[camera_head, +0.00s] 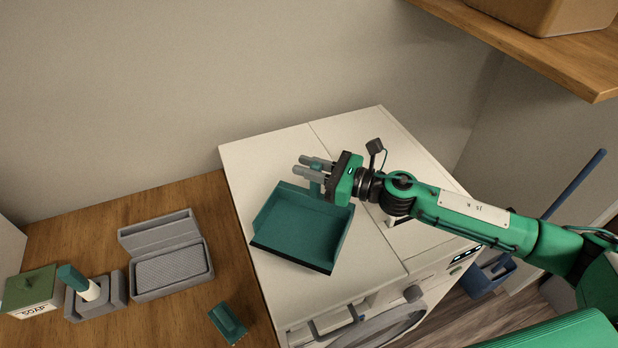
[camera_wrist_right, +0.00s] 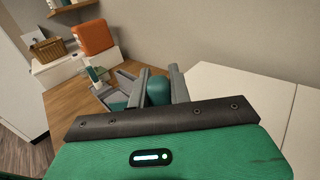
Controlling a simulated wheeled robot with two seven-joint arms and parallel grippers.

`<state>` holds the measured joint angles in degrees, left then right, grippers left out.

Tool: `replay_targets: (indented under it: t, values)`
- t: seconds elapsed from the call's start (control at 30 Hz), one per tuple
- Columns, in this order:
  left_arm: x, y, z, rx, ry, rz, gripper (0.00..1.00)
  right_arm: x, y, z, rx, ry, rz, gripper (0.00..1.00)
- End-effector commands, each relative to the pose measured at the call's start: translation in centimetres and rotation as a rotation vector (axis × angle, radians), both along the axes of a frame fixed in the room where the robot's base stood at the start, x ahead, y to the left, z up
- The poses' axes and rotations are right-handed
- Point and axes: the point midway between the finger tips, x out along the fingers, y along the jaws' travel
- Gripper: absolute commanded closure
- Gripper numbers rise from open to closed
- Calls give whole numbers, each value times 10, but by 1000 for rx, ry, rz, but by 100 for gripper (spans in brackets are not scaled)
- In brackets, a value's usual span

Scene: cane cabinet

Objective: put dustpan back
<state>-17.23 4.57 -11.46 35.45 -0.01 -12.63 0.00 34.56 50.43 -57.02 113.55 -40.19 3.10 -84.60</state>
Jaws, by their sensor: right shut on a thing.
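A teal dustpan (camera_head: 303,229) with a dark front lip is over the left white machine top, its lip toward the front. My right gripper (camera_head: 313,168) is at the dustpan's back edge, shut on its upright teal handle. In the right wrist view the handle (camera_wrist_right: 157,91) shows between the two grey fingers (camera_wrist_right: 160,87). I cannot tell whether the dustpan touches the machine top. A small teal brush (camera_head: 227,323) lies on the wooden counter at the front. My left gripper is not in view.
Two white machines (camera_head: 350,128) stand right of the wooden counter (camera_head: 95,237). The counter holds an open grey box (camera_head: 170,279), a teal-topped bottle in a grey holder (camera_head: 92,293) and a green-lidded soap box (camera_head: 32,292). A wooden shelf (camera_head: 540,50) overhangs at upper right.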

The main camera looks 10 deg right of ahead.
Motion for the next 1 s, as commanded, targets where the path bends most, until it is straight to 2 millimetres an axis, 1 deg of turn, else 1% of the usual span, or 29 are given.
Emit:
replay_targets:
  t: [0.23,0.37,0.67,0.8,0.83,0.87,0.9,0.93,1.0]
  values:
    - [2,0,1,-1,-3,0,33,0,1,-24,3,4,0,100]
    - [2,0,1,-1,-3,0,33,0,0,-33,3,2,-1,100]
    - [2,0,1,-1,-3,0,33,0,0,-35,1,-1,0,100]
    - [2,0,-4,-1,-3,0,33,0,0,-40,1,-1,0,100]
    - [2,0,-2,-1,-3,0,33,0,0,-38,0,0,0,74]
    - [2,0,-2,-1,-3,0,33,0,0,-38,0,0,0,69]
    - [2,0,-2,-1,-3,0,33,0,0,-38,1,1,0,61]
    - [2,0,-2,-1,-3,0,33,0,0,-38,0,0,0,58]
    - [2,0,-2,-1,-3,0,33,0,0,-38,0,0,0,58]
